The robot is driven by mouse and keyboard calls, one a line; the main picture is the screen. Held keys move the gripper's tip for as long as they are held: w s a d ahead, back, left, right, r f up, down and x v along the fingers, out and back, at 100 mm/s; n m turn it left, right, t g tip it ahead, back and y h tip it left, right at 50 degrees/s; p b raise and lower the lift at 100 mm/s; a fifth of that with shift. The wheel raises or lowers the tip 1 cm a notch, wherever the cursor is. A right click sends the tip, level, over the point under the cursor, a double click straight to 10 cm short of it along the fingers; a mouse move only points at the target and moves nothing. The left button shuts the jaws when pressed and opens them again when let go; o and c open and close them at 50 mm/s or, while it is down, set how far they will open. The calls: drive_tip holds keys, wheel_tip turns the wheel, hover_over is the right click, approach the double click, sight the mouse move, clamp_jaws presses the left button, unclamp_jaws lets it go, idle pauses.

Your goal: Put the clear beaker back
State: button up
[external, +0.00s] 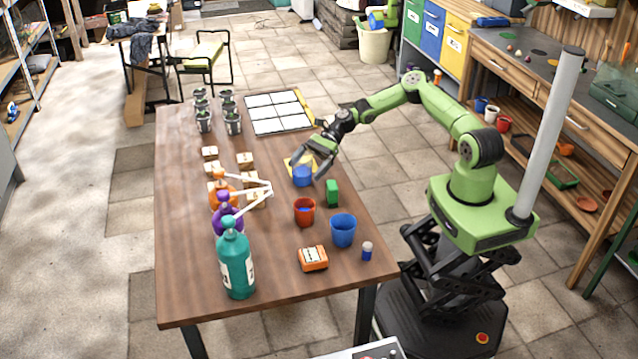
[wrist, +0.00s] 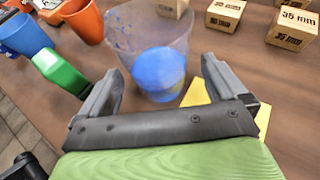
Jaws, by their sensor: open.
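The clear beaker (wrist: 124,27) stands upright on the wooden table in the wrist view, with a blue mass inside its lower part. In the external view only the blue contents (external: 302,177) show plainly, just below my gripper (external: 314,165); the clear wall is hard to make out. My gripper also shows in the wrist view (wrist: 160,67). It is open, with one finger toward each side of the beaker. I cannot tell whether either finger touches it. A yellow patch (wrist: 197,94) lies by the beaker's base, partly hidden by my gripper.
A green block (external: 332,192), a red cup (external: 304,212) and a blue cup (external: 343,230) stand close by. Small labelled boxes (external: 245,160), bottles (external: 236,260) and a white gridded tray (external: 279,112) occupy other parts of the table. The left table strip is clear.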

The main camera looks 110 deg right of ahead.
drive_tip(key=p+v, duration=0.1)
drive_tip(key=v, duration=0.7)
drive_tip(key=shift+s+d+r+p, duration=0.15)
drive_tip(key=shift+s+d+p, duration=0.05)
drive_tip(key=shift+s+p, duration=0.1)
drive_tip(key=s+a+r+n+g+h+p, duration=0.25)
drive_tip(key=a+r+n+g, duration=0.25)
drive_tip(key=a+r+n, duration=0.3)
drive_tip(key=s+a+r+n+g+h+p, duration=0.1)
drive_tip(key=a+r+n+g+h, duration=0.25)
drive_tip(key=a+r+n, duration=0.45)
drive_tip(key=s+a+r+n+t, duration=0.1)
drive_tip(key=s+a+r+n, duration=0.1)
drive_tip(key=s+a+n, duration=0.2)
drive_tip(key=s+a+r+n+t, duration=0.1)
drive_tip(key=s+a+r+n, duration=0.2)
drive_tip(key=s, duration=0.5)
drive_tip(key=s+a+r+n+t+h, duration=0.1)
drive_tip(key=s+a+r+n, duration=0.2)
drive_tip(key=s+a+n, duration=0.2)
drive_tip(key=shift+s+a+n, duration=0.4)
drive_tip(key=shift+s+n, duration=0.1)
drive_tip(key=shift+s, duration=0.2)
